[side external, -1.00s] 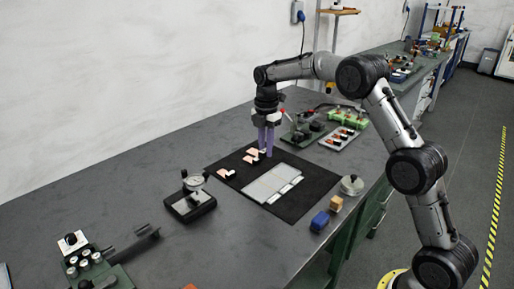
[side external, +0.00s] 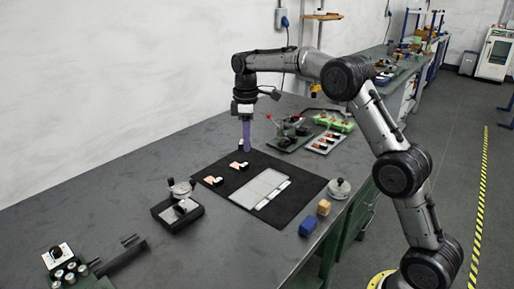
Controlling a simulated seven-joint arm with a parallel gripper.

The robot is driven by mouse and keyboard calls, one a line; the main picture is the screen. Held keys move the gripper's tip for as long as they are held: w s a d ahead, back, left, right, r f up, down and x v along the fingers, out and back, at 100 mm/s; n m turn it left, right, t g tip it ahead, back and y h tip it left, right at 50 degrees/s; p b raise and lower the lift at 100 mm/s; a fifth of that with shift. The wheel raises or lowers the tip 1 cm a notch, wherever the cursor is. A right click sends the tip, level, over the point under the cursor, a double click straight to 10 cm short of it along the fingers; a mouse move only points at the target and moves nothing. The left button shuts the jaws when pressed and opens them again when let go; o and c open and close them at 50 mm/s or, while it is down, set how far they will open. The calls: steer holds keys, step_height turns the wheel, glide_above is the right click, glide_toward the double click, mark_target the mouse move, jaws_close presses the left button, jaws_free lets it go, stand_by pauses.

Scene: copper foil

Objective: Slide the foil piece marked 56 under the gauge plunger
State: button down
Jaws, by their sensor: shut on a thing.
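My gripper (side external: 247,149), with purple fingers, is shut on a foil piece above the back of the black mat. The held piece is mostly hidden and too small to make out. Two copper-pink foil pieces with dark and white parts lie on the mat: one (side external: 239,165) just below my gripper, the other (side external: 213,181) nearer the mat's left corner. The numbers on them are too small to read, so I cannot tell which is marked 56. The gauge (side external: 181,190), with a round dial on a black base, stands left of the mat. Its plunger is not clear at this size.
A pale flat plate with sections (side external: 258,189) lies on the mat (side external: 300,201). A round metal weight (side external: 339,188), a tan block (side external: 324,207) and a blue block (side external: 308,226) are to the right. Green fixtures stand behind. Bare bench lies between mat and gauge.

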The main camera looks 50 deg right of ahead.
steer(key=w+a+m, duration=0.4)
steer(key=a, duration=0.1)
steer(key=m, duration=0.5)
glide_above(174, 215)
steer(key=d, duration=0.4)
steer(key=shift+w+f, duration=0.2)
steer(key=shift+f, duration=0.3)
steer(key=shift+w+f, duration=0.2)
steer(key=shift+f, duration=0.25)
steer(key=shift+n, duration=0.6)
steer(key=shift+s+a+f, duration=0.15)
steer(key=shift+a+f, duration=1.35)
steer(key=shift+f, duration=0.3)
steer(key=shift+s+a+f, duration=0.1)
steer(key=shift+a+f, duration=1.4)
steer(key=shift+f, duration=0.35)
steer(key=shift+s+a+f, duration=0.15)
steer(key=shift+a+f, duration=1.35)
steer(key=shift+f, duration=0.3)
steer(key=shift+f, duration=0.55)
steer(key=shift+d, duration=2.45)
